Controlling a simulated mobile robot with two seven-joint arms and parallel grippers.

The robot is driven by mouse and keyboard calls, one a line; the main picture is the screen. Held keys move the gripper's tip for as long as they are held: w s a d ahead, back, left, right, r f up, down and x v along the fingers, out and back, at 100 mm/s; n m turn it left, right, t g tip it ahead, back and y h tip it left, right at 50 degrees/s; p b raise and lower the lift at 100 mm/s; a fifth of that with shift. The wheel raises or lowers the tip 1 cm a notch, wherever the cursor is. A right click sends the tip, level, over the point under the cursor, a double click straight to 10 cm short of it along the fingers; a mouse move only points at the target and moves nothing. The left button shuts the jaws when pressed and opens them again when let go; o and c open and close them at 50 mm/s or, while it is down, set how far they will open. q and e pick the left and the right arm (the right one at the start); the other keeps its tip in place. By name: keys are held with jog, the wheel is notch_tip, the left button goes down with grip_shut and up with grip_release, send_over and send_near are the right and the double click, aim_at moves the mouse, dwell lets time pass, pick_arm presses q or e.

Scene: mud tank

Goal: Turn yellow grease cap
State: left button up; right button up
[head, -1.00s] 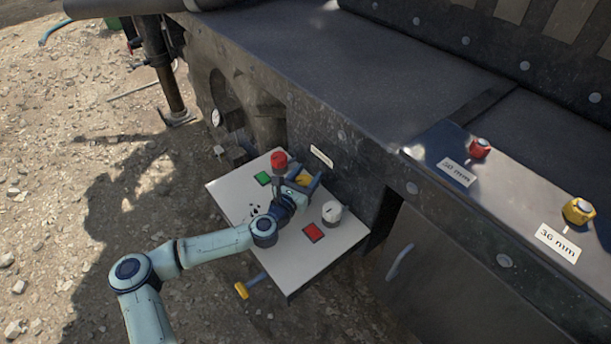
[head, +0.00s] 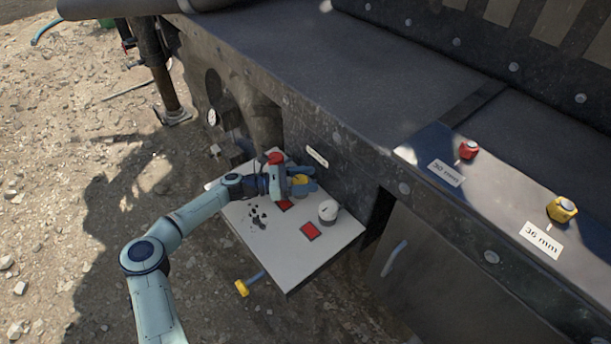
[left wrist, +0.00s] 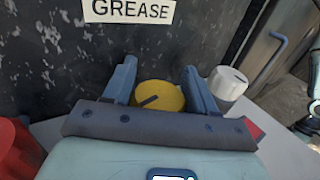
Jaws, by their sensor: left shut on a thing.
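The yellow grease cap (head: 299,180) sits on the pale panel (head: 275,262) below a small label plate. My left gripper (head: 304,186) is shut on it, with one finger on each side. In the left wrist view the round yellow top (left wrist: 160,96) with a dark line across it shows between the two blue fingers (left wrist: 162,88). A GREASE label (left wrist: 130,10) is on the dark wall behind it. My right gripper is not in view.
A red cap (head: 275,158) stands close left of the gripper. A white knob (head: 328,210) stands to its right. A red cap (head: 468,150) and a yellow cap (head: 562,209) with size labels sit on the ledge.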

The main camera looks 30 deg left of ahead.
pick_arm(q)
jog(key=shift+s+d+m+g+h, duration=0.15)
jog(key=shift+m+g+h, duration=0.85)
jog(key=shift+m+g, duration=0.75)
jog(key=shift+s+g, duration=0.1)
jog(key=shift+g, duration=0.45)
jog(key=o, duration=0.7)
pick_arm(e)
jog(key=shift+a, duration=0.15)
